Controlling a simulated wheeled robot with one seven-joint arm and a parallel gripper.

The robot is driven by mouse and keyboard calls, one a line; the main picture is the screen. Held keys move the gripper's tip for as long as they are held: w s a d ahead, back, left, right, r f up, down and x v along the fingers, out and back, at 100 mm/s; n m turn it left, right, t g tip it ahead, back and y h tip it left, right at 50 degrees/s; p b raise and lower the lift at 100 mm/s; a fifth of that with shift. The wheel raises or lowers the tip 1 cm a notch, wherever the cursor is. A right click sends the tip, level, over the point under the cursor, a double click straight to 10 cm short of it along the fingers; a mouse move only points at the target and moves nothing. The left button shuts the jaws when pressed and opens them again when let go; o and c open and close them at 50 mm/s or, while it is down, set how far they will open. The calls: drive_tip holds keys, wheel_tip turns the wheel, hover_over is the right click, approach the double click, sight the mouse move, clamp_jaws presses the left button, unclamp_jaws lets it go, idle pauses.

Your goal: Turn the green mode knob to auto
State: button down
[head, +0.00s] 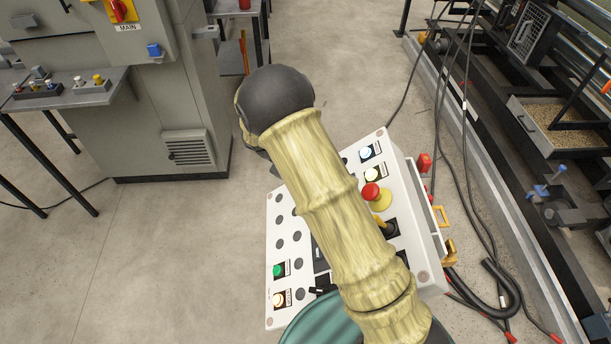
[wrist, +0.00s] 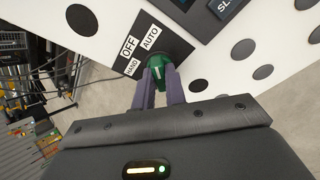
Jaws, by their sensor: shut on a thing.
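The green mode knob (wrist: 159,77) sits on a round black base on the white control panel (wrist: 280,28) in the wrist view. My gripper (wrist: 158,71) has its two grey-purple fingers closed on either side of the knob. A black label plate (wrist: 163,16) beside it carries HAND, OFF and AUTO in white boxes. Which label the knob points to is hard to tell, as the fingers cover part of it. In the head view the panel (head: 279,304) stands on its own, and my arm hides the knob and gripper.
The panel also has a red mushroom button (head: 371,192), a green button (head: 278,270), white lamps and black round caps. Cables (head: 470,200) run on the floor to its right. A grey cabinet (head: 160,95) stands at back left. The floor (head: 180,250) left of the panel is clear.

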drive_tip(key=shift+f+m, duration=0.1)
drive_tip(key=shift+m, duration=0.3)
drive_tip(key=c, duration=1.4)
unclamp_jaws()
drive_tip(key=shift+c, duration=0.2)
drive_tip(key=b+v, duration=0.1)
drive_tip(key=v, duration=1.6)
drive_tip(key=shift+a+b, duration=0.2)
drive_tip(key=shift+b, duration=0.2)
drive_tip(key=shift+a, duration=0.1)
